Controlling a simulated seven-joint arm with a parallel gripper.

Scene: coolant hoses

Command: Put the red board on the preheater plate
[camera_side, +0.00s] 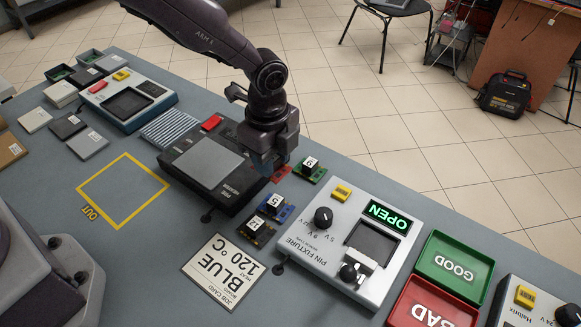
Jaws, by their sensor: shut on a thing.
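The red board (281,173) shows only in part, at the lower right of my gripper (268,165), which hides the rest of it. My gripper points down and is shut on the red board, by the right edge of the preheater. The preheater is a dark box with a flat grey plate (208,161) on top, left of my gripper. The plate is bare. I cannot tell whether the red board is clear of the table.
A green board (318,176), a blue board (284,214) and a yellowish board (256,239) are close by. The pin fixture (331,272) stands to the right, showing OPEN. A job card (232,271) reads BLUE 120 °C. The yellow OUT square (122,190) is empty.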

